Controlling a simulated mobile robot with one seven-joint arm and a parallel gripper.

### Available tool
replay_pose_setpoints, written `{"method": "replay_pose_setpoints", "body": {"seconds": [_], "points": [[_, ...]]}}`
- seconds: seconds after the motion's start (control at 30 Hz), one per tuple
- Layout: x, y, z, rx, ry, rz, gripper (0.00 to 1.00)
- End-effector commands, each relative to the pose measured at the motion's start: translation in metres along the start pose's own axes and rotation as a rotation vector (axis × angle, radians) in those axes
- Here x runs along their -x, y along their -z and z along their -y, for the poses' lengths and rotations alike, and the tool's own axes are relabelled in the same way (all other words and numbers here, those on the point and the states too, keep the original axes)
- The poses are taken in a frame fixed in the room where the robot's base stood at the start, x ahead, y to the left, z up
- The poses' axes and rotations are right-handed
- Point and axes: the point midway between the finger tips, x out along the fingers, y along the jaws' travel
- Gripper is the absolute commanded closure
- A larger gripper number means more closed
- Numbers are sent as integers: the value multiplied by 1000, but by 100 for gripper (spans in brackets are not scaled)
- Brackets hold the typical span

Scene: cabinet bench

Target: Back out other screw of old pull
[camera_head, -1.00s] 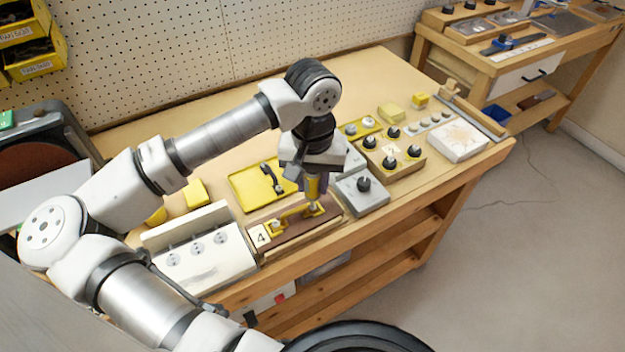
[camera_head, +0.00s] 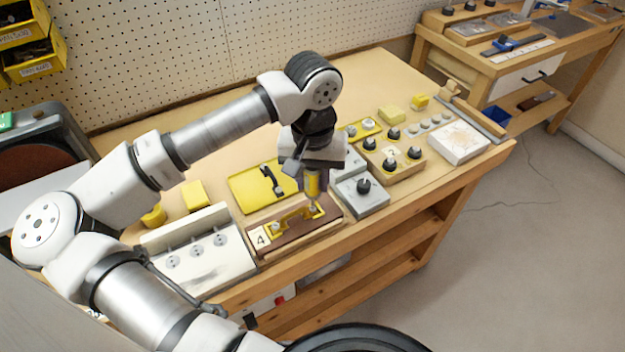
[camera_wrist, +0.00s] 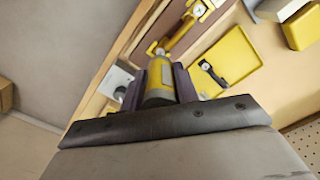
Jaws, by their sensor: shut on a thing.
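My gripper (camera_head: 313,186) is shut on a yellow screwdriver (camera_wrist: 159,82), held upright, shaft down. The old pull (camera_head: 291,218) is a yellow bar handle on a brown drawer front (camera_head: 327,213) marked 4. The screwdriver's lower end is at the pull's right end in the head view; a round metal piece (camera_wrist: 155,48) shows there in the wrist view. I cannot tell whether the tip sits in the screw. The pull's other end has a pale screw (camera_head: 275,227), also visible in the wrist view (camera_wrist: 198,10).
A yellow tray (camera_head: 247,192) with a black pull (camera_head: 272,180) lies behind the drawer front. A grey block with a black knob (camera_head: 362,199) stands close on the right. The back middle of the bench is clear.

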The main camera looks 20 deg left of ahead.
Motion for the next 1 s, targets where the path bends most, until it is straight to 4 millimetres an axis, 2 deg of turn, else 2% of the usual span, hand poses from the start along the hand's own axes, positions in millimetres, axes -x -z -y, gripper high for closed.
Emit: {"method": "replay_pose_setpoints", "body": {"seconds": [0.53, 1.0], "points": [[41, 1, 0, 1, 0, -5, 97], [45, 1, 0, 1, 0, -5, 97]]}}
